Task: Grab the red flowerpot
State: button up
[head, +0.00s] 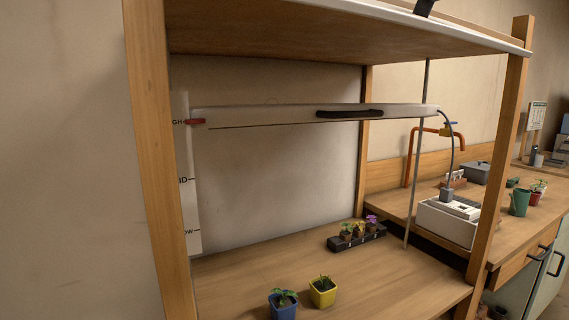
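A small red flowerpot (535,198) with a green plant in it stands on the wooden counter at the far right. It is beside a green watering can (519,203), which is just left of it. Nearer on the wooden shelf surface, a blue flowerpot (283,309) and a yellow flowerpot (322,297) stand side by side, each with a small plant. My gripper is not in view.
A black tray (338,245) with small flowering pots sits on the shelf surface. A white device (446,222) stands on the counter. Wooden posts (500,150) and a hanging lamp bar (260,115) frame the shelf. The shelf's middle is clear.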

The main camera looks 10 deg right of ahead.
aim_at(535, 196)
jog(key=z, duration=1.35)
jog(key=i+l, duration=0.3)
jog(key=i, duration=0.3)
jog(key=i+l+u, duration=0.1)
jog(key=i+l, duration=0.2)
jog(key=i, duration=0.35)
jog(key=i+l, duration=0.35)
jog(key=i, duration=0.25)
jog(key=i+l, duration=0.35)
jog(key=i, duration=0.25)
jog(key=i+l+u, duration=0.1)
jog(key=i+l, duration=0.25)
jog(key=i, duration=0.25)
